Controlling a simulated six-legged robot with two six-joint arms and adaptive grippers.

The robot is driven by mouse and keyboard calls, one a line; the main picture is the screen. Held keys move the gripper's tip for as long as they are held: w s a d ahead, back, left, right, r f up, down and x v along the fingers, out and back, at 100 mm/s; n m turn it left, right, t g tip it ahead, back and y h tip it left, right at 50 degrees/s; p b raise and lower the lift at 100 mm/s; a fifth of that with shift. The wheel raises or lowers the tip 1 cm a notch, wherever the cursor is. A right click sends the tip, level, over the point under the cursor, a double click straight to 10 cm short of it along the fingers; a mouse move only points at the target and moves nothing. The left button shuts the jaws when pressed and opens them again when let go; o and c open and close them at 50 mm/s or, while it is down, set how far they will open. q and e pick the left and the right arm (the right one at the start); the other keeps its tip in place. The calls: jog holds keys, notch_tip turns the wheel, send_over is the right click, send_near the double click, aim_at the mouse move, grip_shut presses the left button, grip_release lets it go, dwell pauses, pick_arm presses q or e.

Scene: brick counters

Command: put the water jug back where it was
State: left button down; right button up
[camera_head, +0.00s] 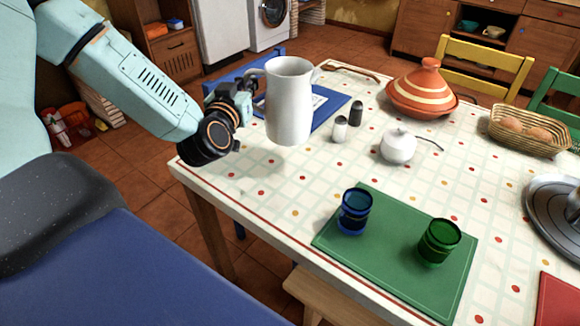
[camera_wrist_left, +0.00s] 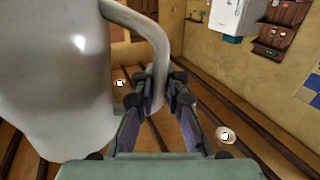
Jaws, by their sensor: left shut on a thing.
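The white water jug (camera_head: 290,100) is upright above the left part of the tiled table (camera_head: 270,200) in the head view, in front of a blue placemat. It seems to be held off the table, with a shadow below and to its left. My left gripper (camera_head: 243,95) is shut on the jug's handle at the jug's left side. In the left wrist view, the jug (camera_wrist_left: 55,80) fills the left side and its handle (camera_wrist_left: 150,30) runs down between the fingers of my left gripper (camera_wrist_left: 160,95). My right gripper is in neither view.
Salt and pepper shakers (camera_head: 340,129) and a white sugar bowl (camera_head: 398,147) stand right of the jug. A blue cup (camera_head: 355,210) and a green cup (camera_head: 440,241) stand on a green mat (camera_head: 395,280). A tagine (camera_head: 423,95) and bread basket (camera_head: 520,140) are farther back.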

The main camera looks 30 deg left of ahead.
pick_arm(q)
jog(key=shift+s+a+b, duration=0.25)
jog(key=shift+s+b, duration=0.05)
jog(key=shift+b, duration=0.1)
jog(key=shift+f+b, duration=0.25)
jog(key=shift+b, duration=0.05)
jog(key=f+b, duration=0.1)
jog(key=f, duration=0.2)
jog(key=f+b, duration=0.1)
jog(key=shift+w+d+f+b, duration=0.2)
jog(key=shift+w+f+b, duration=0.05)
jog(key=shift+f+b, duration=0.15)
notch_tip(320, 180, down, 4)
jog(key=shift+s+f+b, duration=0.1)
jog(key=shift+f+b, duration=0.05)
jog(key=shift+b, duration=1.05)
jog(key=shift+f, duration=0.1)
